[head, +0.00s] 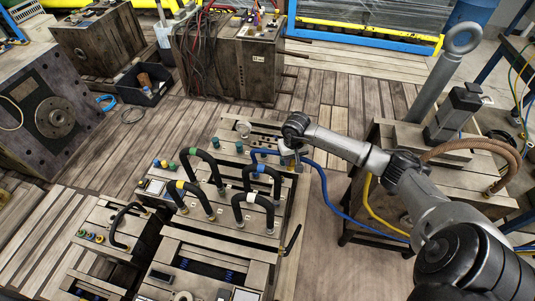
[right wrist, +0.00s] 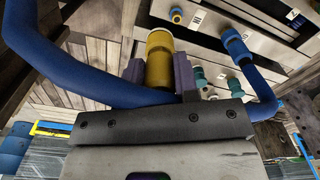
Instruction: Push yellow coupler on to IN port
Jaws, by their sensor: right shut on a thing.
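The yellow coupler (right wrist: 159,60) shows in the right wrist view, upright between the two fingers of my right gripper (right wrist: 160,74), which is shut on it. A thick blue hose (right wrist: 80,85) runs to it from the left. In the head view my right gripper (head: 289,157) is at the right end of the upper mould block (head: 262,131); the coupler is too small there to make out. My left gripper is not in view.
A blue coupler (right wrist: 236,45) on another blue hose (right wrist: 262,88) stands right of the gripper. Several black looped hoses (head: 205,160) arch over the mould. A blue hose (head: 322,185) and a yellow hose (head: 378,212) hang near my right arm.

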